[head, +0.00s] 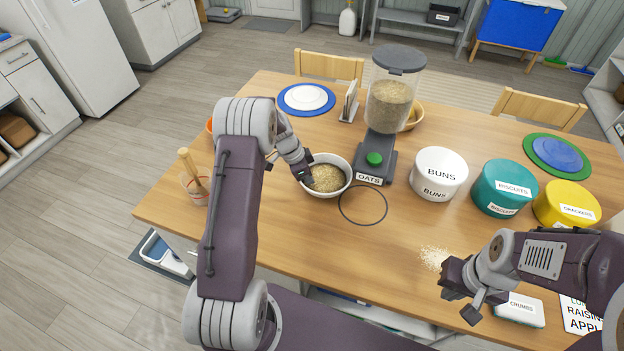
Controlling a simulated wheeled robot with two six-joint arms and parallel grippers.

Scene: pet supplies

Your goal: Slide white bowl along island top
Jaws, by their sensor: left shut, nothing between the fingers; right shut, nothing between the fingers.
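The white bowl (346,169) stands upright on the wooden island top (290,228), filled with oat-like grain. It is left of the oats dispenser's base. My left gripper (306,181) is shut and empty at the bowl's left rim; it looks close to or touching the rim, and I cannot tell which. A thin dark ring outline (363,222) is on the top just right of and nearer than the bowl. My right gripper (459,299) is shut and empty near the front edge, beside a patch of spilled crumbs.
The oats dispenser (374,160) stands behind the bowl. Canisters marked buns (439,174), biscuits (503,188) and crackers (567,205) line the right. A crumbs box (518,310) lies by my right gripper. A cup with a wooden handle (196,187) is at left.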

